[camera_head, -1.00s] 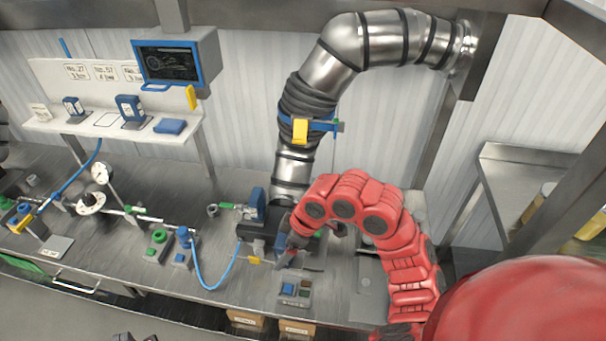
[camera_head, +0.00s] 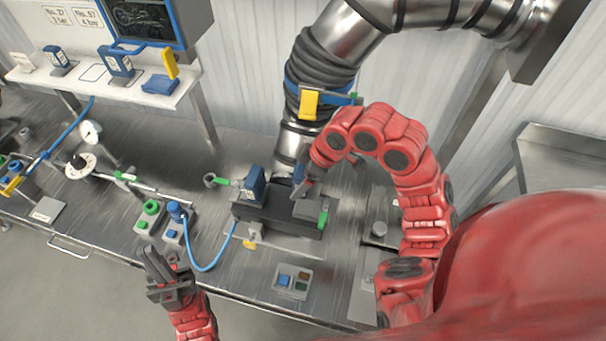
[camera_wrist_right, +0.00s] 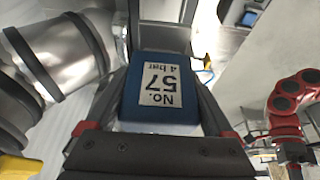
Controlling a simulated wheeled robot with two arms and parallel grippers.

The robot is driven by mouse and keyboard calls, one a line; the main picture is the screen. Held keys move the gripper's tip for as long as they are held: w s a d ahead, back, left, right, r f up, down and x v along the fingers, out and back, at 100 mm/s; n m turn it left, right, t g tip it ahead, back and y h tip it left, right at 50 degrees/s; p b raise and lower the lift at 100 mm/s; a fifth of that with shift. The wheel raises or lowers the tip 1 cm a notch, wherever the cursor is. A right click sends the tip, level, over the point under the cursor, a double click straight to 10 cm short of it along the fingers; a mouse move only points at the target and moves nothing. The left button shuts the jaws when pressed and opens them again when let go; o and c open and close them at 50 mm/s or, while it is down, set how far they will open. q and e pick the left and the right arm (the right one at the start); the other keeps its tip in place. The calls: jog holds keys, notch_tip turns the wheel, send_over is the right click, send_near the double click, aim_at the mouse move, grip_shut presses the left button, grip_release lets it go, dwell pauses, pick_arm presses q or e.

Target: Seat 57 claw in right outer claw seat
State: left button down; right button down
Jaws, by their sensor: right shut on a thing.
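The 57 claw (camera_wrist_right: 165,85), a blue block with a white label reading No. 57, 4 bar, is between the fingers of my right gripper (camera_wrist_right: 160,58) in the wrist view. In the head view my right gripper (camera_head: 306,187) is shut on it, just over the right part of the dark fixture (camera_head: 277,215). The claw is mostly hidden there, and I cannot tell whether it touches the right outer seat (camera_head: 312,208). Another blue block (camera_head: 255,184) stands at the fixture's left. My left gripper (camera_head: 164,262) is empty at the bench's front edge, its fingers looking apart.
A large metal duct (camera_head: 320,75) rises close behind the fixture. A blue hose (camera_head: 214,266) loops to its left. A small button box (camera_head: 292,281) sits in front. A shelf (camera_head: 110,88) with blue blocks is at back left.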

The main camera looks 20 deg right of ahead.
notch_tip(320, 180, down, 6)
jog(key=b, duration=0.4)
jog(key=shift+w+d+r, duration=0.1)
jog(key=shift+r, duration=0.05)
jog(key=shift+f+b, duration=0.3)
jog(key=shift+f, duration=0.05)
jog(key=shift+w+f, duration=0.15)
jog(key=shift+f, duration=0.3)
jog(key=shift+r, duration=0.1)
jog(key=shift+f+b, duration=0.35)
jog(key=shift+f, duration=0.15)
jog(key=shift+f, duration=0.2)
dwell(0.3)
grip_release()
